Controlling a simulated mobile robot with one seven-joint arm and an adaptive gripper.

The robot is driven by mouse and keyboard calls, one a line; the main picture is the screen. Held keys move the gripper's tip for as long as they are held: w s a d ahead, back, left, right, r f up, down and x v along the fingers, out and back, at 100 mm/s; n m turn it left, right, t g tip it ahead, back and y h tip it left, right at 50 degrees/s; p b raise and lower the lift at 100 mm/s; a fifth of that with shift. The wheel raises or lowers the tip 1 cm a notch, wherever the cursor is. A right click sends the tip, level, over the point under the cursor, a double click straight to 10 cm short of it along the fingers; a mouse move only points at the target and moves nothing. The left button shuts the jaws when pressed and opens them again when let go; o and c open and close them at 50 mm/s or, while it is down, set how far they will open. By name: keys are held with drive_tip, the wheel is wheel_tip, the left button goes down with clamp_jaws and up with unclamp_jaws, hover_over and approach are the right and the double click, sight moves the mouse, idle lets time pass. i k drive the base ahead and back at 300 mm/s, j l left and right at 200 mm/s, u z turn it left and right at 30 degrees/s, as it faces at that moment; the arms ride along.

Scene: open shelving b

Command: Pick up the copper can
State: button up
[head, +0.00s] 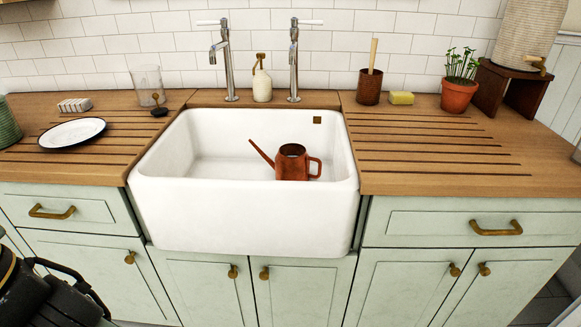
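The copper can (291,163) is a small reddish-brown watering can. It stands upright inside the white sink (245,217), right of the middle, with its long thin spout pointing up to the left and its handle on the right. My gripper (85,290) is a black shape at the lower left corner, in front of the cabinets and well apart from the can. Its fingers are partly out of the frame or overlapping, so I cannot tell whether they are open. Nothing is visibly held in it.
Two taps (228,62) (294,62) and a soap bottle (262,82) stand behind the sink. A plate (72,132) and a glass (146,84) are on the left counter. A brown cup (369,87), yellow sponge (401,98) and potted plant (458,95) stand right. The right drainboard's front is clear.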

sight(292, 162)
drive_tip(key=j+z, duration=0.2)
drive_tip(key=z, duration=0.15)
drive_tip(key=i+j+z, duration=0.1)
drive_tip(key=z, duration=0.3)
drive_tip(key=j+z, duration=0.55)
drive_tip(key=j, duration=0.4)
drive_tip(key=k+j+z, duration=0.2)
drive_tip(key=j, duration=0.4)
drive_tip(key=k+j+z, duration=0.15)
drive_tip(key=j, duration=0.3)
drive_tip(key=k+j+z, duration=0.15)
drive_tip(key=j, duration=0.25)
drive_tip(key=k+j+z, duration=0.15)
drive_tip(key=j, duration=0.25)
drive_tip(key=i+j+u, duration=0.1)
drive_tip(key=j+u, duration=0.15)
drive_tip(key=j, duration=0.15)
drive_tip(key=i+j+u, duration=0.2)
drive_tip(key=j, duration=0.15)
drive_tip(key=k+j, duration=0.05)
drive_tip(key=k, duration=0.05)
